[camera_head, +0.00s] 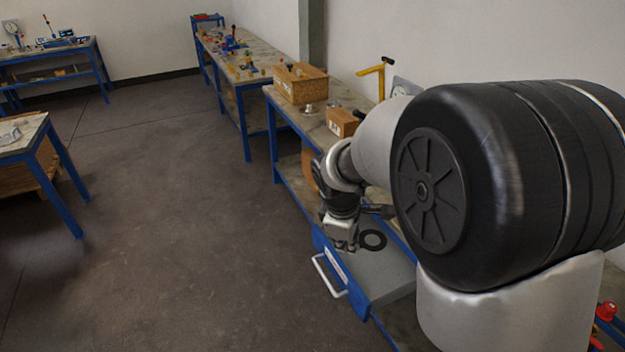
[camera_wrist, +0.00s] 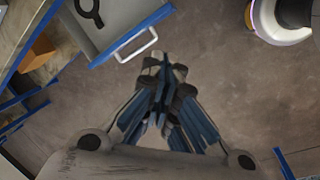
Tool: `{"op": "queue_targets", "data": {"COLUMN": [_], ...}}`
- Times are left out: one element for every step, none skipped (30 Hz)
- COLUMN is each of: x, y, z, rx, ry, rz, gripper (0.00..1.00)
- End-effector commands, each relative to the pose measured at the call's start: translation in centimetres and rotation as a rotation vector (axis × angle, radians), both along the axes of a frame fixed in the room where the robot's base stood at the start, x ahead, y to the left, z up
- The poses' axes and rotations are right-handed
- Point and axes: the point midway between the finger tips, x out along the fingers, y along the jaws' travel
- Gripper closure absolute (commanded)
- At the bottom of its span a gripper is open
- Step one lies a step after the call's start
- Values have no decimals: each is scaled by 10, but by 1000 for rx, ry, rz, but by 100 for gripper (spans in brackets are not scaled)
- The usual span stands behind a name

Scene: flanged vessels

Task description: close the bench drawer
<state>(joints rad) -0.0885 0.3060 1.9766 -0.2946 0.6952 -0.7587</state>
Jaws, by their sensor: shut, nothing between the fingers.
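The bench drawer stands open, pulled out from under the bench on the right. Its blue front (camera_head: 340,270) and pale handle (camera_head: 329,277) face the open floor in the head view. The blue front (camera_wrist: 131,35) and the handle (camera_wrist: 137,48) also show at the top of the wrist view. My gripper (camera_head: 345,246) is shut and empty, close to the drawer front in the head view. In the wrist view my gripper (camera_wrist: 165,64) points just right of the handle, over floor, with no contact visible. My arm hides part of the drawer and bench.
A dark ring-shaped part (camera_head: 372,240) lies in the drawer. A cardboard box (camera_head: 300,84) and a smaller box (camera_head: 343,122) stand on the bench top. Another blue-legged table (camera_head: 22,134) stands at the left. The floor (camera_head: 180,230) between is clear.

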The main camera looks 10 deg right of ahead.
Motion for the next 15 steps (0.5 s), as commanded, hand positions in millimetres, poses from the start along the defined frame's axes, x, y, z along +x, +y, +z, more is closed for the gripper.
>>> {"op": "queue_targets", "data": {"x": [15, 23, 34, 41, 47, 54, 58, 61, 65, 67, 68, 69, 70, 70, 70], "y": [3, 5, 7, 9, 11, 13, 15, 16, 19, 20, 21, 23, 24, 24, 25], "z": [-30, -46, -68, -84, -101, -124, -141, -157, -178, -191, -205, -221, -231, -240, -250], "rx": [-25, -40, -58, -72, -84, -100, -110, -119, -129, -137, -143, -149, -155, -158, -161], "ry": [40, 59, 82, 101, 120, 143, 161, 176, 195, 209, 221, 236, 246, 255, 263], "rz": [80, 132, 201, 253, 306, 372, 420, 467, 525, 566, 602, 647, 676, 702, 730], "gripper": [100, 100, 100, 100, 100, 100, 100, 100, 100, 100, 100, 100, 100, 100, 100]}}
